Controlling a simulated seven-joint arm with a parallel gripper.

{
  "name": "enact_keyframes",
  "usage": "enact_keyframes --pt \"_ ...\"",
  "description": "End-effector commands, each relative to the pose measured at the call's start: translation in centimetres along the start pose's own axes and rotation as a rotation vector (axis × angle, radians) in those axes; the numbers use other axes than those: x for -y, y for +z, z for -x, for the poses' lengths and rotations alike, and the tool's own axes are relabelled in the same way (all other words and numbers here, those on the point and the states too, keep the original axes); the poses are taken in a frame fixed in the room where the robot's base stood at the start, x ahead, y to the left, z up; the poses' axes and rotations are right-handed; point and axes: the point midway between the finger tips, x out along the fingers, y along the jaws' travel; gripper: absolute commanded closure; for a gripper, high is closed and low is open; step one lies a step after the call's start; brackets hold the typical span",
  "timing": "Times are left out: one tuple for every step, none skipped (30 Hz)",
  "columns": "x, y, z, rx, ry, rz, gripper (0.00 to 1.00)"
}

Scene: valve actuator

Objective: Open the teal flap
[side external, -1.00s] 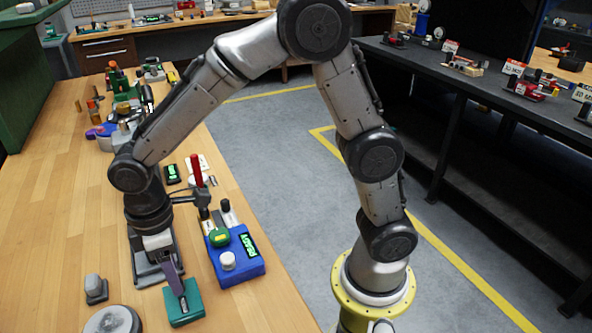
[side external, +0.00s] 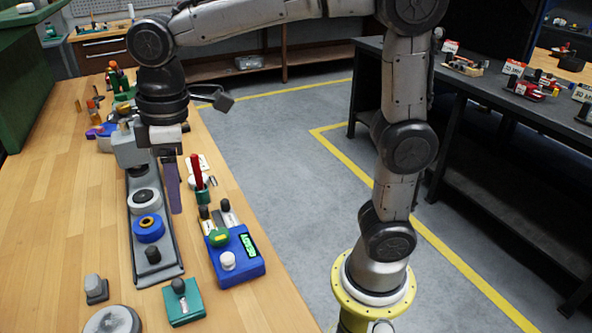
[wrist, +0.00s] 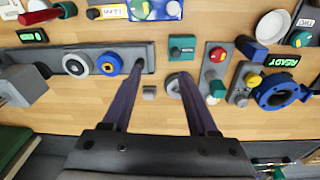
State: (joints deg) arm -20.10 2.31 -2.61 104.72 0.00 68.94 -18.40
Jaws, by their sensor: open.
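The teal flap unit (side external: 185,308) is a small teal block with a dark knob and a pale strip on top. It stands at the near end of the bench in the side view. In the wrist view it is the teal block (wrist: 182,50) ahead of my fingers. Whether its flap is up or down I cannot tell. My gripper (side external: 174,205) is open and empty, with purple fingers pointing down. It is raised above the bench, beyond the teal unit and apart from it. The wrist view shows the two spread fingertips (wrist: 160,72) with nothing gripped between them.
A grey rail (side external: 168,262) with a white ring and a blue ring (side external: 148,228) lies beside the teal unit. A blue box with a READY display (side external: 236,262) stands to the right. A round grey disc (side external: 112,320) and a small grey block (side external: 96,289) are at left.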

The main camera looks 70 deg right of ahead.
Motion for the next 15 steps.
enact_keyframes --pt "-0.3 0.8 0.6 -0.015 0.007 -0.019 0.41" --pt "-0.5 1.3 0.9 -0.023 0.011 -0.029 0.41" --pt "-0.7 1.9 1.2 -0.034 0.017 -0.043 0.41" --pt "-0.8 2.3 1.5 -0.041 0.02 -0.054 0.41" --pt "-0.9 2.8 1.7 -0.05 0.025 -0.064 0.41" --pt "-1.1 3.4 2.0 -0.06 0.03 -0.077 0.41" --pt "-1.2 3.9 2.2 -0.067 0.034 -0.09 0.41" --pt "-1.3 4.4 2.5 -0.075 0.038 -0.102 0.41" --pt "-1.4 5.0 2.7 -0.085 0.044 -0.117 0.41" --pt "-1.4 5.5 2.9 -0.094 0.048 -0.129 0.41" --pt "-1.5 6.0 3.0 -0.102 0.053 -0.141 0.41" --pt "-1.6 6.7 3.2 -0.113 0.059 -0.156 0.41" --pt "-1.6 7.2 3.4 -0.121 0.063 -0.169 0.41" --pt "-1.6 7.7 3.5 -0.128 0.067 -0.183 0.41" --pt "-1.6 8.3 3.6 -0.138 0.073 -0.199 0.41"
